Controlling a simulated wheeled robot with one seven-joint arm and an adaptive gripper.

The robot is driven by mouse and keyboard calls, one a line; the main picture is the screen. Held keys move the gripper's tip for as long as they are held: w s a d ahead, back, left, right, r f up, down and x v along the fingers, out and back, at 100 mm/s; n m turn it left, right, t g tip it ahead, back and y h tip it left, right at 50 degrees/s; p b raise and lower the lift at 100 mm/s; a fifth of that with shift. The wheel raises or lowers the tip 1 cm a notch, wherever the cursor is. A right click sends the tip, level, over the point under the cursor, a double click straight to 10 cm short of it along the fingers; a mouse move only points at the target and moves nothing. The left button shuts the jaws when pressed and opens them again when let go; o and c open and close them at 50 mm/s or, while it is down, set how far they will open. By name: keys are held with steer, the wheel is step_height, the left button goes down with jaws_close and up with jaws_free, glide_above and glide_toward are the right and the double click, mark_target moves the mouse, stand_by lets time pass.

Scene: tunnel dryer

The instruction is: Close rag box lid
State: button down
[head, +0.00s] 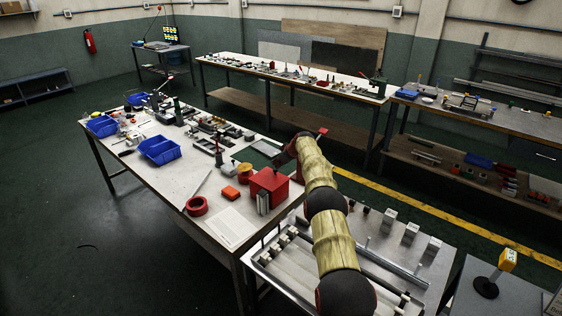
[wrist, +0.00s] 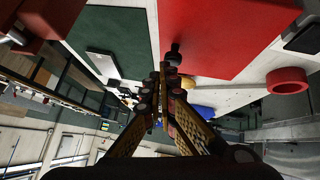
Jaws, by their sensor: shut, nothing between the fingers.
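The red box (head: 266,188), which I take for the rag box, stands on the near right part of the long white-topped table. Its front and a flat red top show in the head view. My arm's end hides its back right part, and I cannot tell how the lid sits. In the wrist view a broad flat red face (wrist: 225,35) fills the upper right. My gripper (wrist: 168,72) is shut and empty, with its fingertips by the near left edge of that face. Touching or apart is unclear. In the head view my gripper (head: 279,165) is small and dark above the box.
A red tape roll (head: 197,206), an orange block (head: 230,193) and a white sheet (head: 230,227) lie left of the box. A green mat (wrist: 118,35) lies beside it. Blue bins (head: 159,150) stand farther left. A roller conveyor (head: 300,262) is at the front.

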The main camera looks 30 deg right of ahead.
steer(key=v, duration=1.1)
steer(key=shift+s+r, duration=0.2)
steer(key=shift+r, duration=0.15)
steer(key=shift+d, duration=0.1)
steer(key=s+a+f+m+g, duration=0.5)
steer(key=s+f, duration=0.3)
steer(key=s, duration=0.3)
steer(key=s+a+r, duration=0.7)
steer(key=s+a, duration=0.4)
steer(key=s, duration=0.5)
steer(key=s+a+r+t, duration=0.1)
steer(key=s+a+r, duration=0.6)
steer(key=s+a, duration=0.4)
steer(key=s+a+r+t, duration=0.1)
steer(key=s+a+r, duration=0.6)
steer(key=s, duration=1.3)
steer(key=shift+s+a+h, duration=0.35)
steer(key=shift+a+h, duration=0.05)
steer(key=shift+a, duration=1.5)
